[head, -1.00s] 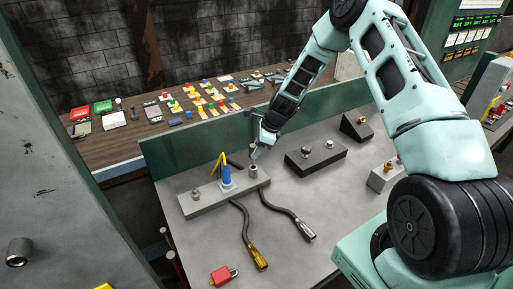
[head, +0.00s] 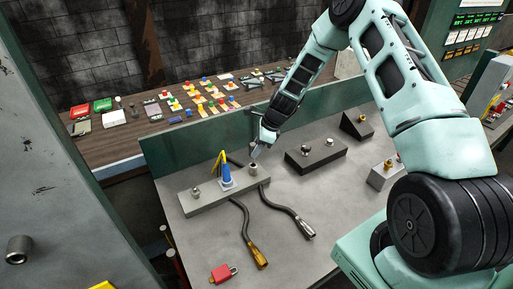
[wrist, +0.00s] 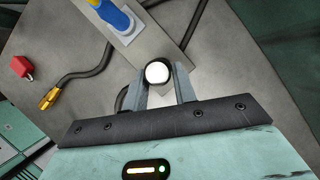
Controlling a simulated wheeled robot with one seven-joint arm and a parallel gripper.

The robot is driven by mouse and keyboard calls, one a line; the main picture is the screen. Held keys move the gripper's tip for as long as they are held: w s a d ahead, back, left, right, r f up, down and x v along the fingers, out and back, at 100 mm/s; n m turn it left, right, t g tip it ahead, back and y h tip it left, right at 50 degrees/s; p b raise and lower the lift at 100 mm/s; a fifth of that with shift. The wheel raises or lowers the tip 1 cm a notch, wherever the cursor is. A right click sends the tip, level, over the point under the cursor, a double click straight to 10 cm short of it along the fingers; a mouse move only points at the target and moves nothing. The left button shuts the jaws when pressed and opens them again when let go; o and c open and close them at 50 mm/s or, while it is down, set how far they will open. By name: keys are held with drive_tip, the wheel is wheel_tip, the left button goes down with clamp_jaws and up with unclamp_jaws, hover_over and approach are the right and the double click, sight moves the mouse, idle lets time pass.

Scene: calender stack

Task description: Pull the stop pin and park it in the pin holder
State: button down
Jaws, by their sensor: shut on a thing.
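My gripper (head: 256,153) points down over the right end of a long grey block on the bench. In the wrist view its two fingers (wrist: 158,88) are shut on a round, white-topped thing with a dark rim, which looks like the stop pin (wrist: 157,72). A short metal cylinder (head: 253,169) stands on the block right below the fingertips. I cannot tell whether the pin's lower end is in it. A dark block (head: 316,158) with metal knobs lies to the right. I cannot tell which fixture is the pin holder.
A blue piece (head: 226,176) with a yellow part stands on the grey block (head: 200,203), left of my gripper. Two dark cables with metal ends, a red padlock (head: 222,273) and a dark wedge (head: 356,126) are on the bench. A green panel (head: 190,150) edges the back.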

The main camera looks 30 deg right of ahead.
drive_tip(key=shift+f+b, duration=1.65)
drive_tip(key=shift+f, duration=0.75)
drive_tip(key=c, duration=0.8)
unclamp_jaws()
drive_tip(key=shift+o, duration=0.2)
drive_tip(key=shift+r+p, duration=2.55)
drive_tip(key=shift+r, duration=1)
